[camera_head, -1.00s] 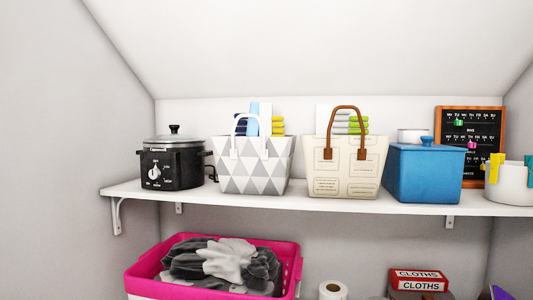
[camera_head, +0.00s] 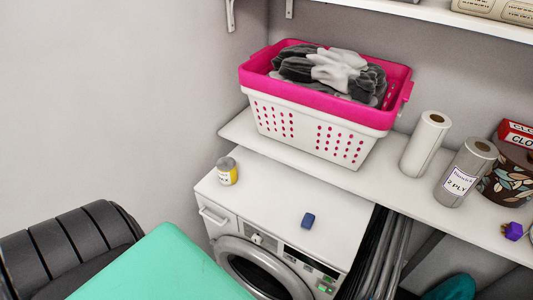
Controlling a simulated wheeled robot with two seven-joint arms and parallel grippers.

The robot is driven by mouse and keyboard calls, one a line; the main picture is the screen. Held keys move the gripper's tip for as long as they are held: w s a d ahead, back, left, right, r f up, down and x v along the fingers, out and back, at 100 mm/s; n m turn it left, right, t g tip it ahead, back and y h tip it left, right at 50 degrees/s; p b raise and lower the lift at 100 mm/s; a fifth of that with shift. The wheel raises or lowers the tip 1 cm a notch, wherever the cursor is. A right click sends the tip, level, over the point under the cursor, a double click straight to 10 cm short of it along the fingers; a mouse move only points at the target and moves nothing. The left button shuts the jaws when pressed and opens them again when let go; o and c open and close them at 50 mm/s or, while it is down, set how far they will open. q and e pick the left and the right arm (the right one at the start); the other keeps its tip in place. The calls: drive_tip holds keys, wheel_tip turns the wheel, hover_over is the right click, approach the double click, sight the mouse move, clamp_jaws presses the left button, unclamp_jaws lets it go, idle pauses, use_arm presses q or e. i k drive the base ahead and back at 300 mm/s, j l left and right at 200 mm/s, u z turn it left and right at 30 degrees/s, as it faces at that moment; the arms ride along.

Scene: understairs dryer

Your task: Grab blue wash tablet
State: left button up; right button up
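A small blue wash tablet (camera_head: 308,220) lies on the white top of the washing machine (camera_head: 280,205), right of its middle and near the front edge. Nothing touches it and its top is fully visible. Neither of my grippers shows in the head view.
A small jar with a yellow label (camera_head: 227,171) stands on the machine's left rear. Behind is a shelf (camera_head: 400,185) with a pink-rimmed laundry basket (camera_head: 320,130), paper rolls (camera_head: 426,144) and a purple item (camera_head: 513,231). A teal surface (camera_head: 160,270) fills the lower left foreground.

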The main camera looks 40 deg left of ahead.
sight(308, 220)
drive_tip(key=u, duration=0.75)
drive_tip(key=k+j, duration=0.05)
